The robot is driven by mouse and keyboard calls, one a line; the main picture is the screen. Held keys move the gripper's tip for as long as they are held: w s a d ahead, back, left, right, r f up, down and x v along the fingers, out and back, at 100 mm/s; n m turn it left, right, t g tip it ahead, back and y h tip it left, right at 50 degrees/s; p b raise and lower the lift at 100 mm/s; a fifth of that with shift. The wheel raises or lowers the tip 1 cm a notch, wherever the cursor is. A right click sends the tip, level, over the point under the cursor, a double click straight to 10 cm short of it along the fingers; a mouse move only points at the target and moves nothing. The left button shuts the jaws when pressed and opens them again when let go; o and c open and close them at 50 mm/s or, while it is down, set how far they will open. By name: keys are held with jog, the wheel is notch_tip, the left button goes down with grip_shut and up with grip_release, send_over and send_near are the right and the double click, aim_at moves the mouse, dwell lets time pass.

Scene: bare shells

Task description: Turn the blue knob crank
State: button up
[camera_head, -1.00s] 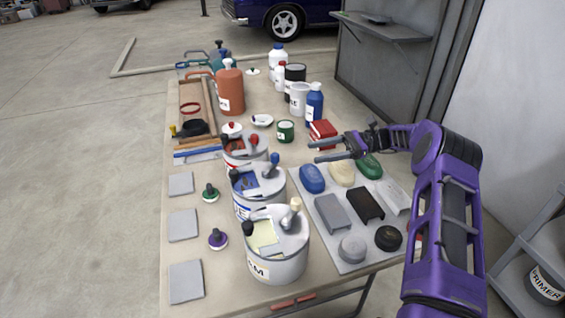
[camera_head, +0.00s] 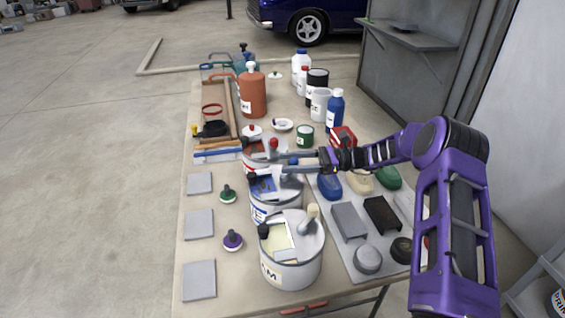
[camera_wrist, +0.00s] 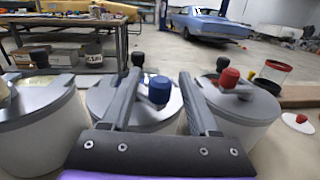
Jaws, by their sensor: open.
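The blue knob (camera_wrist: 158,90) shows in the wrist view as an upright cap on the grey lid of the middle can (camera_wrist: 106,97). It appears between the two spread fingers of my gripper (camera_wrist: 161,76), with visible gaps on both sides. My gripper is open and holds nothing. Whether a finger touches the knob cannot be told.
The front can with a cream knob (camera_head: 313,212) and the far can with a red knob (camera_head: 273,144) stand close on either side. A grey tray (camera_head: 336,245) with blocks lies to the right. Several grey squares (camera_head: 199,224) lie left. A blue bottle (camera_head: 335,110) stands behind.

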jog(key=shift+s+a, duration=0.2)
jog(key=shift+a, duration=1.05)
grip_shut()
